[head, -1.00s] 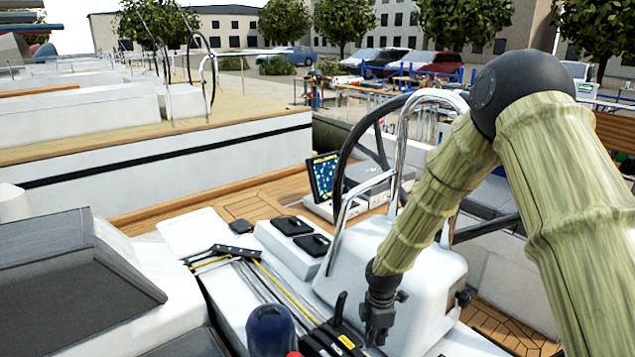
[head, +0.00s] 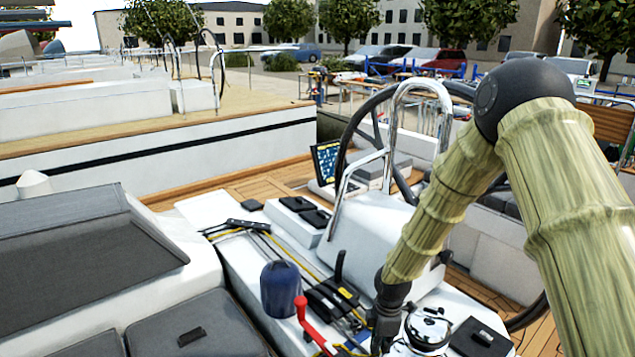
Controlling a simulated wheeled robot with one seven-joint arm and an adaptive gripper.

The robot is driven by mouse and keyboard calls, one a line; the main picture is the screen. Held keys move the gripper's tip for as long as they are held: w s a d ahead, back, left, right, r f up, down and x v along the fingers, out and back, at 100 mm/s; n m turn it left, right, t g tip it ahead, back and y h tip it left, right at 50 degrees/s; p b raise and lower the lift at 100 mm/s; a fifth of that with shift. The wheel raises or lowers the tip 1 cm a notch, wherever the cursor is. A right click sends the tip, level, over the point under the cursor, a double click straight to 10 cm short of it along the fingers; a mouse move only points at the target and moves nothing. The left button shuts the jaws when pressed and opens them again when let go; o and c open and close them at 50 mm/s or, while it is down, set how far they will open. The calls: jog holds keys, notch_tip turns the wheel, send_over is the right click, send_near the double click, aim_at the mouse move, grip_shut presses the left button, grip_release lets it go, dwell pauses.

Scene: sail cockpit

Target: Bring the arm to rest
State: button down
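My gripper (head: 383,335) hangs at the end of my bamboo-textured arm (head: 440,215), low in the head view, pointing down.
A blue rounded winch-like thing (head: 281,288) and a red handle (head: 308,322) stand left of my gripper. A black box (head: 480,338) lies right of the headset. A steering wheel (head: 362,125), a steel rail (head: 392,130) and a screen (head: 326,165) are behind.

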jog(key=s+f+m+y, duration=0.1)
jog(key=s+f+m, duration=0.4)
jog(key=s, duration=0.4)
jog(key=s+f+m, duration=0.3)
jog(key=s+f, duration=0.5)
jog(key=s+d+f+m, duration=0.1)
jog(key=s+d+m, duration=0.1)
jog(key=s+m, duration=0.35)
jog(key=s+d+f+m+h, duration=0.1)
jog(key=s+d+m, duration=0.1)
jog(key=s, duration=0.7)
jog(key=s+d+f+m, duration=0.1)
jog(key=s+d+m, duration=0.15)
jog(key=s, duration=0.45)
notch_tip(320, 180, down, 9)
jog(key=b, duration=0.9)
jog(key=shift+w+a+m, duration=0.25)
jog(key=shift+a+m, duration=0.05)
